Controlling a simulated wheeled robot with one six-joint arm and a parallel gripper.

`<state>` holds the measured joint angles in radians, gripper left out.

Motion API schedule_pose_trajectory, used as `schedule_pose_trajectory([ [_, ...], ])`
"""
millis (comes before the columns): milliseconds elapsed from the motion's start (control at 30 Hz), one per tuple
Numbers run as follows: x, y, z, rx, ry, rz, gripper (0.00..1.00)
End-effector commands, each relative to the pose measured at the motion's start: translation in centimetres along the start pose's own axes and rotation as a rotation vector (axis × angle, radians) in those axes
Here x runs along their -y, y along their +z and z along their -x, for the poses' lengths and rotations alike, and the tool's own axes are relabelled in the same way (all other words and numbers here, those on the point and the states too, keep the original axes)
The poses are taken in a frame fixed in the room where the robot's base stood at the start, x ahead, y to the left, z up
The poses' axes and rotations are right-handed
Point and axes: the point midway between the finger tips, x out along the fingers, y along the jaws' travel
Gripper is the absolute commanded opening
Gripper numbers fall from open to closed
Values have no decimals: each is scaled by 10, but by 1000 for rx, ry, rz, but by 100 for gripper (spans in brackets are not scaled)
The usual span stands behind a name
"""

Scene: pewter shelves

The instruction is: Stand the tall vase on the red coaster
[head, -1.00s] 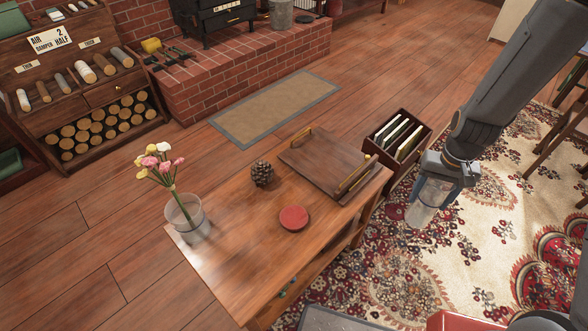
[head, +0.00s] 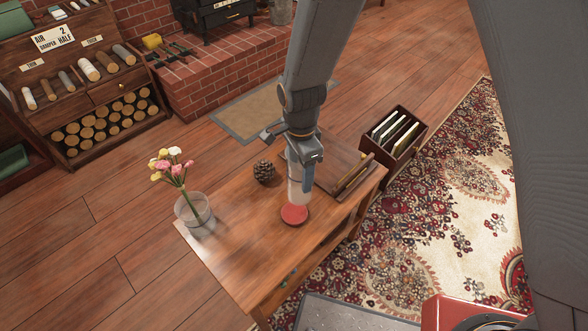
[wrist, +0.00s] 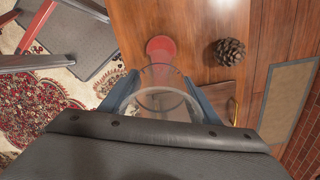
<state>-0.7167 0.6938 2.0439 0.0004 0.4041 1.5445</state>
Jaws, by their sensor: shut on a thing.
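My gripper (head: 299,172) is shut on the tall vase (head: 298,193), a clear, pale glass cylinder hanging roughly upright below the fingers. In the head view the vase's lower end overlaps the red coaster (head: 294,215), a flat round disc on the wooden table. I cannot tell whether the vase touches it. In the wrist view the vase (wrist: 160,103) sits between the two blue fingers, and the coaster (wrist: 162,46) shows beyond its rim. Part of the coaster is hidden behind the vase in the head view.
On the table (head: 235,260), a glass with flowers (head: 192,210) stands at the left end. A pinecone (head: 264,171) lies behind the coaster. A wooden tray (head: 337,170) with brass handles is to the right. A file box (head: 398,135) stands on the floor beyond.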

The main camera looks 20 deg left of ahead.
Motion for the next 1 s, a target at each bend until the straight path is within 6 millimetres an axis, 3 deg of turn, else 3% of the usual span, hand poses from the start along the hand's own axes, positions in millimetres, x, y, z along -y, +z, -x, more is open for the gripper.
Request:
schedule_pose_trajectory([
  [100,1,14,4,0,0,-33,22],
  [367,2,16,-5,0,0,-44,22],
  [1000,2,16,-68,0,0,-42,22],
])
